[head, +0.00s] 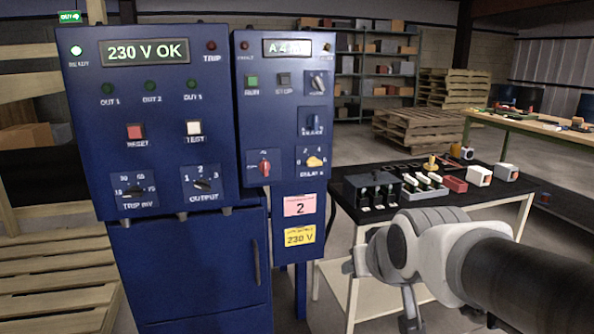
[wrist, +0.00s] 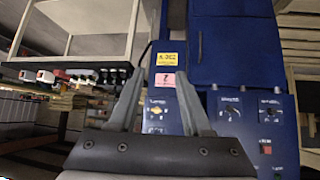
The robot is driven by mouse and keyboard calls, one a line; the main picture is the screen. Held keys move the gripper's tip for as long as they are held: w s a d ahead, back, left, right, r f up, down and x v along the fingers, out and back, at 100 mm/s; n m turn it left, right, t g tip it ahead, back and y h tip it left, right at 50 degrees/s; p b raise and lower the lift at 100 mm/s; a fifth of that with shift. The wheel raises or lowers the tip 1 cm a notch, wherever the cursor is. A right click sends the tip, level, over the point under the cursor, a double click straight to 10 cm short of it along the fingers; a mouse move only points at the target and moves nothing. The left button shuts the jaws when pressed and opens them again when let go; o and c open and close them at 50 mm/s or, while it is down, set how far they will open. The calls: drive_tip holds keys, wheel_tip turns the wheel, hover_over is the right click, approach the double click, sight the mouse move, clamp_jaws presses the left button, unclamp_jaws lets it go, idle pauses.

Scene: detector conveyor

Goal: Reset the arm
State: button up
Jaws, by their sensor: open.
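My gripper (wrist: 163,72) shows in the wrist view with its two grey fingers apart and nothing between them. The wrist picture is upside down, and the fingers point toward the blue cabinet's label area. My arm (head: 440,256) reaches in from the lower right of the head view, in front of the black-topped table. The fingertips are not clear there. The blue control cabinet (head: 167,85) stands at the left, with a display reading "230 V OK". A narrower blue panel (head: 284,120) stands beside it, with knobs and switches.
The black-topped table (head: 480,199) right of the cabinet holds a dark switch block (head: 372,190), a red box (head: 453,184) and white-fronted boxes (head: 479,175). A workbench (head: 530,126), pallets (head: 420,127) and shelves (head: 375,70) stand behind. Open floor lies between.

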drive_tip(key=s+d+f+m+g, duration=0.1)
drive_tip(key=s+d+f+g, duration=0.1)
drive_tip(key=s, duration=0.5)
drive_tip(key=s+d+f+g, duration=0.1)
drive_tip(key=s, duration=0.6)
wheel_tip(320, 180, up, 21)
drive_tip(key=p, duration=2.1)
drive_tip(key=shift+s+d+g+h, duration=0.15)
drive_tip(key=shift+g+h, duration=0.15)
